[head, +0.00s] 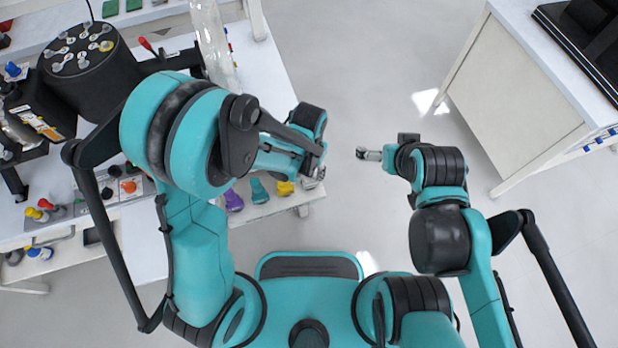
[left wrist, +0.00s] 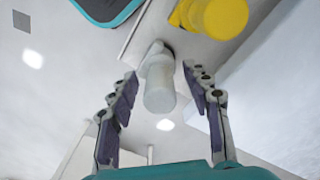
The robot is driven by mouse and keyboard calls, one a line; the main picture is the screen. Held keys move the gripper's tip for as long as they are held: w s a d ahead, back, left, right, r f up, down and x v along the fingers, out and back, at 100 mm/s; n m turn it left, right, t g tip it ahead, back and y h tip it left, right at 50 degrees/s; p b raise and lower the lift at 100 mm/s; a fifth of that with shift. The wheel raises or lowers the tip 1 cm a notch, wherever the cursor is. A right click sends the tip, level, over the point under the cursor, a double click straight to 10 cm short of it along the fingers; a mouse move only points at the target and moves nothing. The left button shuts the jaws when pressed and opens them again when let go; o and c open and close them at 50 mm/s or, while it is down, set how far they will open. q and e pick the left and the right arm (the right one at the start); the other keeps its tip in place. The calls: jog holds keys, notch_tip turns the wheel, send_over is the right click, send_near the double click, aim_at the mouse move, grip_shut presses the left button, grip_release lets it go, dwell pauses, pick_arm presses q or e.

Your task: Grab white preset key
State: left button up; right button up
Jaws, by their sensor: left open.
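The white preset key (left wrist: 160,92) is at the centre of the left wrist view, a pale rounded knob on a wider collar at the table's edge. My left gripper (left wrist: 161,74) is open, with one finger on each side of the white key in that view. I see gaps between the key and both fingers. In the head view my left gripper (head: 316,168) is over the table's right edge; the white key (head: 309,184) shows only partly there, beside the fingers. My right gripper (head: 369,154) hangs over open floor; its fingers are too small to judge.
A yellow key (head: 284,188) sits close to the left of the white one, then a teal key (head: 259,190) and a purple key (head: 234,200). A clear cylinder (head: 211,45) and black machine (head: 85,65) stand behind. A white cabinet (head: 515,105) is at right.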

pick_arm(q)
grip_shut()
jog(key=shift+r, duration=0.15)
